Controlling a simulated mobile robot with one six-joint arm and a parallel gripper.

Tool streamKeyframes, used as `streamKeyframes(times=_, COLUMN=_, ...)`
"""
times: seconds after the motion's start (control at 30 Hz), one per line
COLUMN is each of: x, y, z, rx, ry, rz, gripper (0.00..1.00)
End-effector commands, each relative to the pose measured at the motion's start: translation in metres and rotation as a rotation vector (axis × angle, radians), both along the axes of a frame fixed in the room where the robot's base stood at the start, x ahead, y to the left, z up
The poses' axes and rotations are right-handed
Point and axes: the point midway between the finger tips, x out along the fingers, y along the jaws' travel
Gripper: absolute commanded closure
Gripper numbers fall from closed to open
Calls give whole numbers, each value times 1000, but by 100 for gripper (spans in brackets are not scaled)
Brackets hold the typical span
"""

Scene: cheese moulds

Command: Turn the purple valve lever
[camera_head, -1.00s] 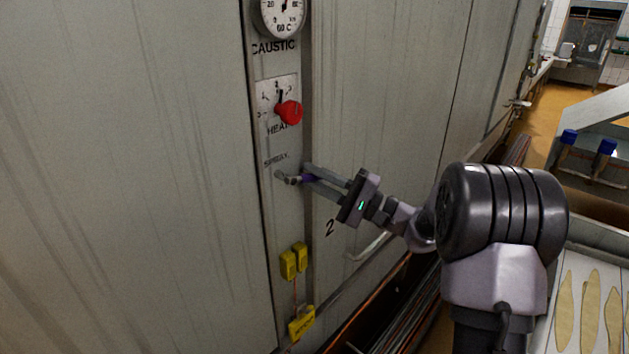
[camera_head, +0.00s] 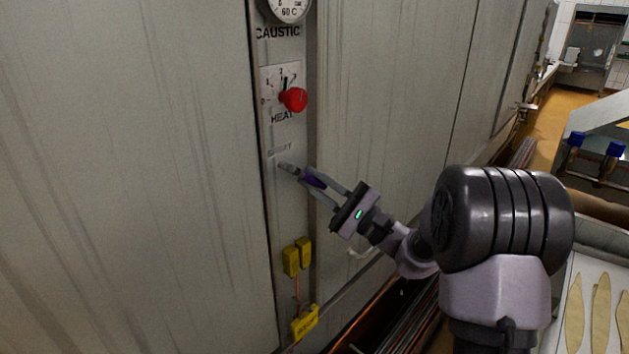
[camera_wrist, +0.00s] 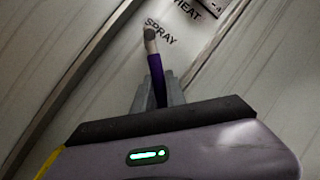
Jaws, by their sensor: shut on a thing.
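The purple valve lever (camera_head: 314,180) sticks out from the panel below the SPRAY label, on a grey metal pivot (camera_head: 286,167). In the wrist view the lever (camera_wrist: 156,72) runs from its pivot down between my fingers. My gripper (camera_head: 316,183) is shut on the lever's purple sleeve. The fingers come in from the lower right and hide part of the sleeve. In the head view the lever slopes down to the right from its pivot.
A red knob (camera_head: 294,100) marked HEAT sits above the lever, with a gauge (camera_head: 288,8) higher up. Yellow boxes (camera_head: 298,257) and a yellow tag (camera_head: 305,322) are below. Flat panel wall lies on both sides. A tray (camera_head: 588,300) stands at the lower right.

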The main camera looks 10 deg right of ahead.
Motion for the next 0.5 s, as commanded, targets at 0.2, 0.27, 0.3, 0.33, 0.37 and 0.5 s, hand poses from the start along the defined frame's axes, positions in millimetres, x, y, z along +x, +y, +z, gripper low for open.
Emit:
streamKeyframes(times=0.2, x=0, y=0, z=0, rx=-1, ry=0, rz=0, gripper=82)
streamKeyframes(times=0.27, x=0, y=0, z=0, rx=-1, ry=0, rz=0, gripper=70)
streamKeyframes(times=0.3, x=0, y=0, z=0, rx=-1, ry=0, rz=0, gripper=62)
streamKeyframes(times=0.33, x=0, y=0, z=0, rx=-1, ry=0, rz=0, gripper=62)
streamKeyframes(times=0.37, x=0, y=0, z=0, rx=-1, ry=0, rz=0, gripper=62)
streamKeyframes(times=0.5, x=0, y=0, z=0, rx=-1, ry=-1, rz=0, gripper=62)
